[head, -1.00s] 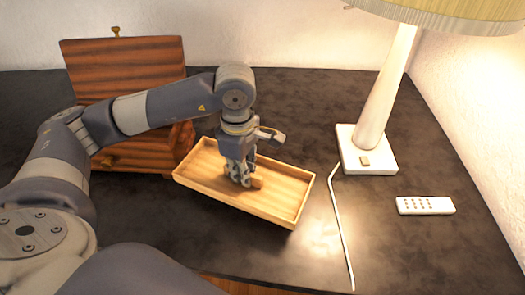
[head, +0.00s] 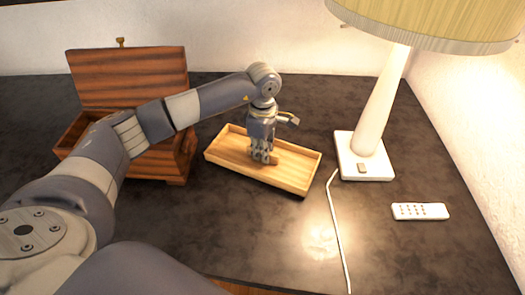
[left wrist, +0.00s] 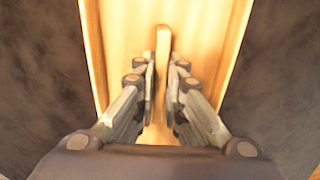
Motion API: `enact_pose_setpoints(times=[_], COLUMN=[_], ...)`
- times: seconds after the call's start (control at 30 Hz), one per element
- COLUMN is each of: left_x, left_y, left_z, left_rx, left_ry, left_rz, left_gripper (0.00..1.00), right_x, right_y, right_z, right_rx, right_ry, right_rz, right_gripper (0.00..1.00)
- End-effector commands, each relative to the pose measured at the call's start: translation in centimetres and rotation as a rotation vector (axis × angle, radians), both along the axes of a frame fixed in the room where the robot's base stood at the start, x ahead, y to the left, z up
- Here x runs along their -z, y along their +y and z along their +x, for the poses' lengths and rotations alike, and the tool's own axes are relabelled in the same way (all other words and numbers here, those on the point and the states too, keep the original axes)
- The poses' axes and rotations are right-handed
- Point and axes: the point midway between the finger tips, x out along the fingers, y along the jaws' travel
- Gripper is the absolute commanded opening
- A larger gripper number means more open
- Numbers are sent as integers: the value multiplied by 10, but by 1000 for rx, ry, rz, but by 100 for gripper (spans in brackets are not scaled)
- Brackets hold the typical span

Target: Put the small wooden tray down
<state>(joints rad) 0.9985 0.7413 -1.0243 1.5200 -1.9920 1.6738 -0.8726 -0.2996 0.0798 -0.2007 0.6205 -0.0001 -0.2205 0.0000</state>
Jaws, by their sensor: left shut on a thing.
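The small wooden tray (head: 298,183) is a pale, shallow rectangular tray with low walls, at the middle of the head view. It looks level, over the dark tabletop between the wooden chest and the lamp. A thin dark shadow shows along its front edge; I cannot tell whether it touches the table. My left gripper (head: 263,158) points down inside the tray, its fingers shut on the small upright wooden handle in the tray's middle. In the left wrist view the handle (left wrist: 162,45) stands between the fingers (left wrist: 162,95), and the tray floor shows behind. My right gripper is not in view.
A striped wooden chest (head: 130,75) with its lid raised stands left of the tray, partly behind my arm. A lamp with a white base (head: 375,170) stands to the right, its white cord (head: 337,230) running forward. A white remote (head: 420,211) lies farther right. The tabletop before the tray is clear.

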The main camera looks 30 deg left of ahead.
Motion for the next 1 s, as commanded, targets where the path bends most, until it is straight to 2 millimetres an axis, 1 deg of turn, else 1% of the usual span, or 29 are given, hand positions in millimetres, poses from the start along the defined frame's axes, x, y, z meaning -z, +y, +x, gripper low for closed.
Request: enact_pose_setpoints(times=[0.03,0.1,0.3,0.43,0.47,0.5,0.53,0.83,0.97,1.0], left_x=[4,8,8,13,11,11,11,11,5,2], left_y=[0,0,0,0,0,0,0,0,0,0], left_z=[0,0,1,0,0,0,0,0,0,1], left_rx=[0,0,0,0,0,0,0,0,0,0], left_ry=[1,-2,-3,-2,-2,-2,-2,-2,-2,-5], left_rz=[-1,0,0,0,0,0,0,0,-1,-1], left_gripper=[0,0,0,0,16,26,30,30,30,30], right_x=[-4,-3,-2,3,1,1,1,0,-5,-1], right_y=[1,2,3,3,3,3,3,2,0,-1], right_z=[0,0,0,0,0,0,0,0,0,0], right_rx=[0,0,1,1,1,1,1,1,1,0], right_ry=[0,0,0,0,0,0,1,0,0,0], right_rz=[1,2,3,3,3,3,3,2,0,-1], right_gripper=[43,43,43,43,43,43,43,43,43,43])
